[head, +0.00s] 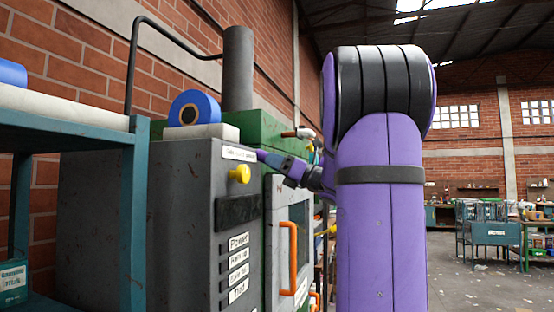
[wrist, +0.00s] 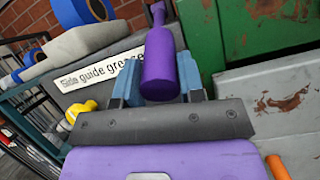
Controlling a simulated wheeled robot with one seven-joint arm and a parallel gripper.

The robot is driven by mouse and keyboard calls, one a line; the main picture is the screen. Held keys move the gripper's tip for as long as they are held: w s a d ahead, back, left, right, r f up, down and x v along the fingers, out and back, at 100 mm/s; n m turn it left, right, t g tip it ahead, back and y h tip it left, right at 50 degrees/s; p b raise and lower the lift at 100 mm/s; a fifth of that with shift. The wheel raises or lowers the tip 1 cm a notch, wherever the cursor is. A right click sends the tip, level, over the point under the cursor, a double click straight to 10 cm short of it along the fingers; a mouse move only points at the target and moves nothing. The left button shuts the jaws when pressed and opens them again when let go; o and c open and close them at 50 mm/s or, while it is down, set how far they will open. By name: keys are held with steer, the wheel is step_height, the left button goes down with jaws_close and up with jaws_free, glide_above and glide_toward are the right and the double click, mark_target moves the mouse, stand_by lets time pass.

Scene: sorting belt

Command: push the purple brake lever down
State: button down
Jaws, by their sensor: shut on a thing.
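The purple brake lever (wrist: 160,62) has a thick rounded grip and a thinner neck that runs up out of the top of the wrist view. My gripper (wrist: 158,84) has its two blue fingers on either side of the grip and is shut on it. In the head view the purple lever (head: 263,156) sticks out beside the top of the grey cabinet, just right of a white label. My gripper (head: 290,168) holds it there, partly hidden by my purple arm. The lever's pivot cannot be made out.
The grey cabinet (head: 185,215) has a yellow knob (head: 240,173) and several labels. A blue roll (head: 196,107) sits on top. A teal rack (head: 130,215) is at left; open floor lies at right.

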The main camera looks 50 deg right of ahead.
steer(key=shift+f, duration=0.2)
steer(key=c, duration=0.7)
jaws_free()
steer(key=shift+c, duration=0.2)
steer(key=v, duration=1)
steer(key=shift+s+f, duration=0.2)
steer(key=shift+s, duration=0.15)
steer(key=shift+d, duration=0.1)
